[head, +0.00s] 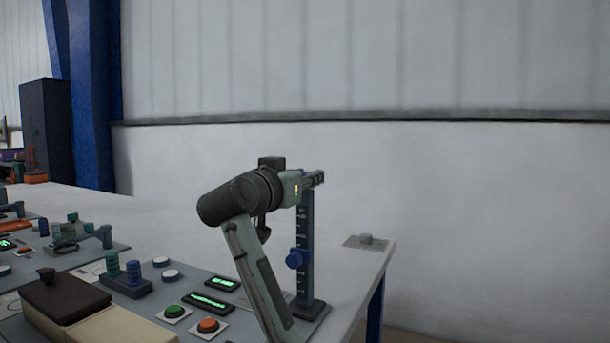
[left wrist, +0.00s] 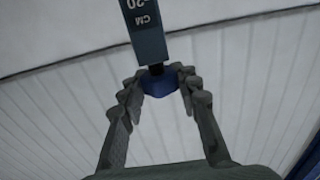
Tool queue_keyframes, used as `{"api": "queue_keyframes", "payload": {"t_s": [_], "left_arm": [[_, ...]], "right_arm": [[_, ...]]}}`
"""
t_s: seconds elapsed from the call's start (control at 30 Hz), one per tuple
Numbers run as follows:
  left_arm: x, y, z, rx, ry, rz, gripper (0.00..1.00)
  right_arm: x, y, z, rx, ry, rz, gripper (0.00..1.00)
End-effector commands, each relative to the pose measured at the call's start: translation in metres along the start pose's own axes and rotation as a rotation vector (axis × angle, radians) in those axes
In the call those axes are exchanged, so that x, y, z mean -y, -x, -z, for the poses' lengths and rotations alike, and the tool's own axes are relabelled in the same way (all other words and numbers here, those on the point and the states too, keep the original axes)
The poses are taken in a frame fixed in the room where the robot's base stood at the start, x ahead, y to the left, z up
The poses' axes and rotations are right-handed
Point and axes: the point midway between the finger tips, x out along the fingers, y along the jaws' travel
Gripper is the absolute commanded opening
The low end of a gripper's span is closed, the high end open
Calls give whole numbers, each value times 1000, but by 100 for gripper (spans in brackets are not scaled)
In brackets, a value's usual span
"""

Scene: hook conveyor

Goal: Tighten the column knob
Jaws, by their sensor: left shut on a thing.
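A dark blue column (head: 306,225) with a white scale stands upright on a dark base at the right of the table. A round blue knob (head: 295,258) sits on its side, low down. My left gripper (head: 318,178) is at the column's top end. In the left wrist view the column (left wrist: 146,38) comes in from the top, with "20" and "CM" upside down. There my left gripper (left wrist: 158,80) is shut on a blue knob (left wrist: 158,86) at the column's end, a fingertip on each side. In the head view my gripper hides this knob. My right gripper is not in view.
A panel with green and orange buttons (head: 207,325) and small green displays (head: 208,302) lies left of the column. A two-post blue and green part (head: 127,277) stands farther left. A small grey plate (head: 366,241) lies near the right table edge. The back of the table is clear.

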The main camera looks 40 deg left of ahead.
Motion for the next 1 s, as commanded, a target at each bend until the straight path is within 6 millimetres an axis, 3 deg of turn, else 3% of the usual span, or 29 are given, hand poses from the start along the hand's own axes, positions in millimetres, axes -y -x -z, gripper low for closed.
{"api": "queue_keyframes", "payload": {"t_s": [0.3, 0.33, 0.5, 0.83, 1.0], "left_arm": [[0, -1, -2, 5, 2, -1, 2], [0, -1, -2, 5, 2, -1, 34], [0, 0, -2, 4, 2, -1, 54], [0, 0, 2, 1, 1, 0, 54], [1, 0, 25, -2, -2, 2, 54]], "right_arm": [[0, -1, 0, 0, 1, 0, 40], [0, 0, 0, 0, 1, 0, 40], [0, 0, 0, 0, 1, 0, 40], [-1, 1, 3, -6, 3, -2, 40], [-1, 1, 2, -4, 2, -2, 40]]}}
